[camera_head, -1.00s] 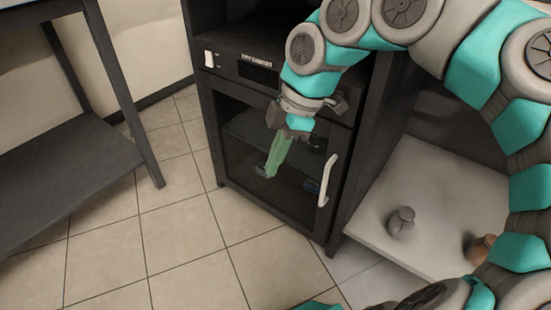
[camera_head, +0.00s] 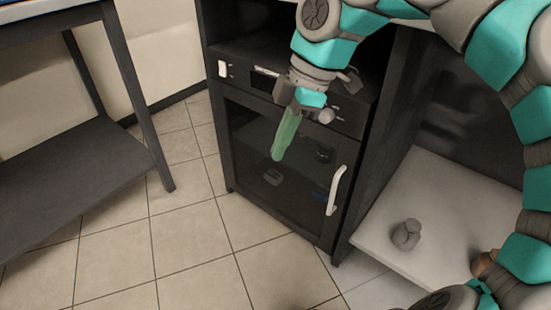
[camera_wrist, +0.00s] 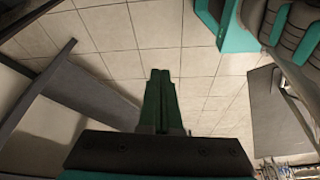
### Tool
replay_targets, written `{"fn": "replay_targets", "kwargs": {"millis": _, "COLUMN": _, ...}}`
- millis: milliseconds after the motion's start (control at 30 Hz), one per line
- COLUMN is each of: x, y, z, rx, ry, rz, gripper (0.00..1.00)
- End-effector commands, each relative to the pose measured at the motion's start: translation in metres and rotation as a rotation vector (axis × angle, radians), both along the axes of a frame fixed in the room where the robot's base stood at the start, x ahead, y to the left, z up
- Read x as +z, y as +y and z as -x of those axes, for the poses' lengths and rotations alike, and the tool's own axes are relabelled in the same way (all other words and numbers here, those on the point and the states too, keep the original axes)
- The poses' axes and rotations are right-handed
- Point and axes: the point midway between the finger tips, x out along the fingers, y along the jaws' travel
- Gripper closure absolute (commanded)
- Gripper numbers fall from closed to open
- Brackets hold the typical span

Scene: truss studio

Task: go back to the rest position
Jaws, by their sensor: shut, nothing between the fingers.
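My gripper (camera_head: 280,154) is in front of the dry cabinet, with its green fingers pointing down and a little left. The fingers are together and nothing is between them. In the wrist view the shut fingers (camera_wrist: 160,78) stand out over the tiled floor. The arm comes in from the upper right and hides part of the cabinet's upper front. Whether the fingers touch the glass cannot be told from the head view.
The black dry cabinet (camera_head: 235,150) has a closed glass door with a white handle (camera_head: 337,190). A low white shelf (camera_head: 440,215) to the right holds a grey jar (camera_head: 406,234) and a brown object (camera_head: 483,264). A dark table (camera_head: 60,180) stands left. Tiled floor (camera_head: 190,245) between is clear.

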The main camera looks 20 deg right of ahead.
Motion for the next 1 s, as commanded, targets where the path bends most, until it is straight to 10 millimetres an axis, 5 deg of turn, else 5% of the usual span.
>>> {"fn": "replay_targets", "kwargs": {"millis": 367, "x": 0.019, "y": -0.006, "z": -0.002, "rx": 0.001, "ry": 0.002, "rz": 0.002, "gripper": 1.0}}
{"fn": "replay_targets", "kwargs": {"millis": 567, "x": 0.025, "y": 0.007, "z": 0.011, "rx": -0.069, "ry": 0.025, "rz": 0.041, "gripper": 1.0}}
{"fn": "replay_targets", "kwargs": {"millis": 767, "x": 0.015, "y": 0.04, "z": 0.052, "rx": -0.352, "ry": 0.126, "rz": 0.152, "gripper": 1.0}}
{"fn": "replay_targets", "kwargs": {"millis": 1000, "x": -0.03, "y": 0.048, "z": 0.112, "rx": -0.854, "ry": 0.29, "rz": 0.272, "gripper": 1.0}}
